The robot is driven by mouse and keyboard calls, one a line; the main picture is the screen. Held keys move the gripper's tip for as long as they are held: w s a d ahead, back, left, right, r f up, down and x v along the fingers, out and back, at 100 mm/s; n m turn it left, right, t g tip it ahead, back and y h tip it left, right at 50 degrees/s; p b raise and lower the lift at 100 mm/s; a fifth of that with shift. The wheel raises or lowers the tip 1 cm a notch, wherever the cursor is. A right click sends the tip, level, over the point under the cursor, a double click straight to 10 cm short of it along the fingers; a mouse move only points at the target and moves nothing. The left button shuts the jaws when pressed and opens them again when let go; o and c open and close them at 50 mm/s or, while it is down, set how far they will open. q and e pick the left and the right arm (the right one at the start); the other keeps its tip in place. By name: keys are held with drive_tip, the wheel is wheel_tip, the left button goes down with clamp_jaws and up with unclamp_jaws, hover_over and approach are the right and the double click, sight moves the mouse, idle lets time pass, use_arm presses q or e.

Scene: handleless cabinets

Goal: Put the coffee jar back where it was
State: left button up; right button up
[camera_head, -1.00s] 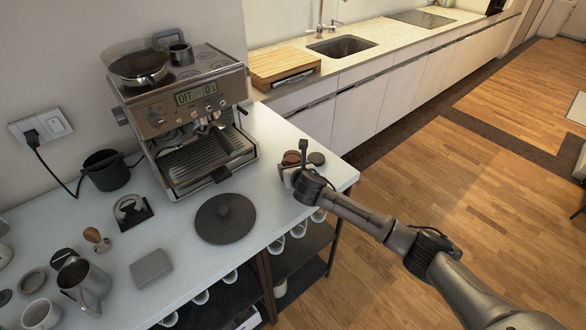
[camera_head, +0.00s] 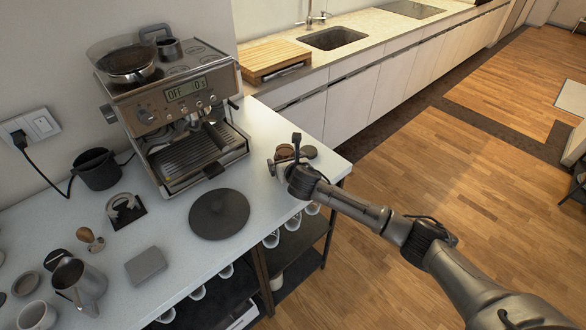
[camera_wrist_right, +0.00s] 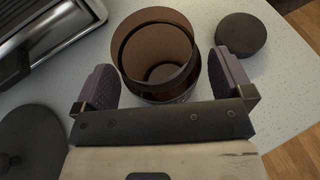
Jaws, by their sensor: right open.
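The coffee jar (camera_head: 284,150) stands on the white counter near its right end, largely hidden by my right gripper in the head view. In the right wrist view the jar (camera_wrist_right: 155,55) is brown, see-through and open at the top. A dark round lid (camera_wrist_right: 240,34) lies beside it on the counter; it also shows in the head view (camera_head: 309,152). My right gripper (camera_head: 283,168) is open, with one finger on each side of the jar in the wrist view. I cannot tell whether the fingers touch it. My left gripper is not in view.
The coffee machine (camera_head: 185,120) stands to the left of the jar. A dark round disc with a knob (camera_head: 219,214) lies in front of the machine. A grey box (camera_head: 146,265) and a metal pitcher (camera_head: 80,283) are further left. Cups sit on shelves below the counter.

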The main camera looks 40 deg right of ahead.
drive_tip(key=p+v, duration=0.2)
drive_tip(key=v, duration=0.8)
drive_tip(key=shift+s+a+r, duration=0.1)
drive_tip(key=shift+s+r, duration=0.05)
drive_tip(key=shift+s, duration=0.2)
drive_tip(key=s+a+f+m+g+y, duration=0.3)
drive_tip(key=s+a+f+m+g, duration=0.1)
drive_tip(key=s+a+f+m, duration=0.9)
drive_tip(key=s+a+m+g+y, duration=0.1)
drive_tip(key=s+m+g, duration=0.1)
drive_tip(key=s+m, duration=0.6)
drive_tip(key=s+a+f+m+g+y, duration=0.1)
drive_tip(key=s+a+m+g, duration=0.1)
drive_tip(key=s+m, duration=0.6)
drive_tip(key=s+g, duration=0.1)
drive_tip(key=s, duration=0.5)
drive_tip(key=shift+s+f+m, duration=0.15)
drive_tip(key=shift+s+m, duration=0.1)
drive_tip(key=shift+m, duration=0.15)
drive_tip(key=shift+a, duration=0.1)
